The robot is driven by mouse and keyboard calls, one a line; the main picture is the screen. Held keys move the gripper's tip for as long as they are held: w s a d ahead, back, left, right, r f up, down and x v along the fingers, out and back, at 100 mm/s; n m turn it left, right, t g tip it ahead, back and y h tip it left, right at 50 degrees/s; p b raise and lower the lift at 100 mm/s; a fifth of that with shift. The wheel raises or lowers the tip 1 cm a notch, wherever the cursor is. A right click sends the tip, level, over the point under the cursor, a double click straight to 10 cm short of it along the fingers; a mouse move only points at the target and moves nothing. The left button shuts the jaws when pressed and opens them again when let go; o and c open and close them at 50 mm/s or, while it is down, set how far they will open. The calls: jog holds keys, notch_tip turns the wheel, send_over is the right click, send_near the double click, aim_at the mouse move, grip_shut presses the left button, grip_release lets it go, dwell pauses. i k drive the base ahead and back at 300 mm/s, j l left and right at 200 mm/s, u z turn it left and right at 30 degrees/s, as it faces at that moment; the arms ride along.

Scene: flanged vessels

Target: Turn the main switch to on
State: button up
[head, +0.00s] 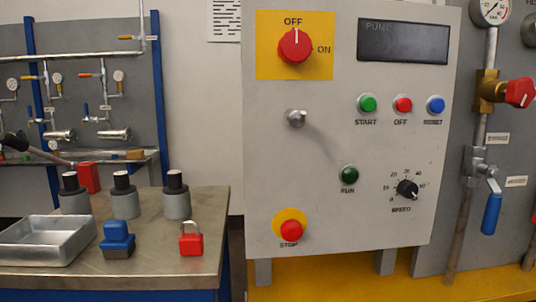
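The main switch (295,46) is a red rotary knob on a yellow plate (268,66) at the upper left of a grey control panel (280,160). "OFF" is printed above it and "ON" to its right. The white mark on the knob points up, toward OFF. My gripper is not in view, and nothing touches the knob.
The panel also carries a dark display (403,41), push buttons, a speed dial (407,189), a protruding metal key or knob (296,118) and a red stop button (291,230). Pipes with a red valve handle (520,92) stand right. A workbench (190,265) holds a tray, vessels and padlock.

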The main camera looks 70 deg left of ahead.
aim_at(296, 46)
jog(key=u, duration=2.15)
